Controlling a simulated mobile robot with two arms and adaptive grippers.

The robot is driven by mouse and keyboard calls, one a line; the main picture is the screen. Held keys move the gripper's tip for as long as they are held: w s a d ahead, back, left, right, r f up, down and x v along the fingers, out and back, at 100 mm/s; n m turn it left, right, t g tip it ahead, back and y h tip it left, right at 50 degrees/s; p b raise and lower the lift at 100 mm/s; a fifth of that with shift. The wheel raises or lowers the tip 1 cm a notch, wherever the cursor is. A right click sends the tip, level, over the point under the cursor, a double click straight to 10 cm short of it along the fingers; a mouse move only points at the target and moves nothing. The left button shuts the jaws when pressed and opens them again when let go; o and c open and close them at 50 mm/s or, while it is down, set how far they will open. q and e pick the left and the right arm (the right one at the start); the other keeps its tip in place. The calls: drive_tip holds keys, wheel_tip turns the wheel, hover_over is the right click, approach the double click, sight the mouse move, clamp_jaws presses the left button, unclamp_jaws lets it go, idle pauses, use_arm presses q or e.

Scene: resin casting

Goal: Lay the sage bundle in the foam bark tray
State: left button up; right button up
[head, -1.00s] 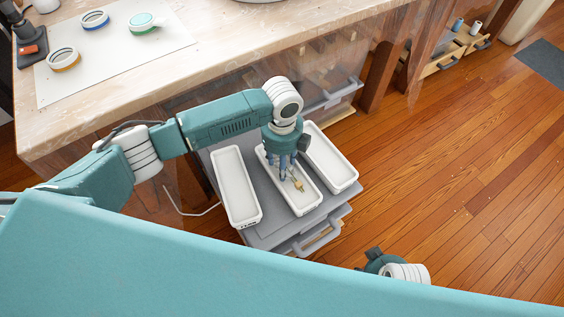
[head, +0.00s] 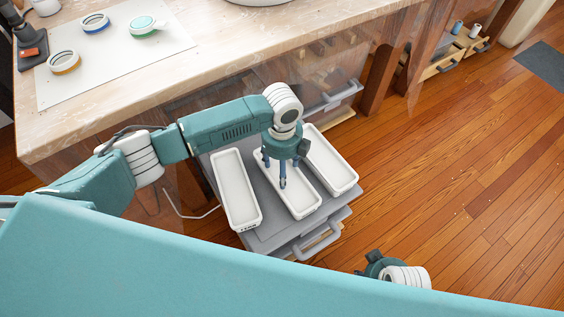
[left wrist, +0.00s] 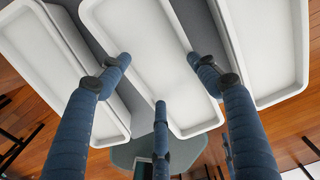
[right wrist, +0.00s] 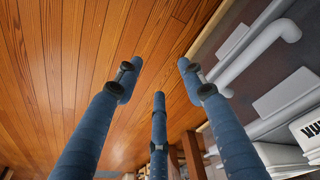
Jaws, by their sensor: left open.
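Three white trays stand side by side on a grey cart: a left tray (head: 236,190), a middle tray (head: 306,203) and a right tray (head: 331,161). No sage bundle is visible now. My right gripper is low at the right, its fingers (right wrist: 157,80) spread and empty over the floor.
The grey cart (head: 268,233) has a drawer handle at its front. A workbench (head: 215,40) stands behind, with several tape rolls on a white sheet (head: 120,65). A clear drawer unit (head: 310,85) is under the bench. The wooden floor (head: 440,180) to the right is open.

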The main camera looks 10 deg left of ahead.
use_arm(q)
drive_tip(key=shift+r, duration=0.45)
wheel_tip(320, 180, up, 12)
drive_tip(key=p, duration=0.2)
drive_tip(key=shift+p, duration=0.4)
use_arm(e)
drive_tip(key=s+f, duration=0.4)
drive_tip(key=f, duration=0.5)
drive_tip(key=shift+d+g, duration=0.25)
drive_tip(key=shift+g, duration=0.05)
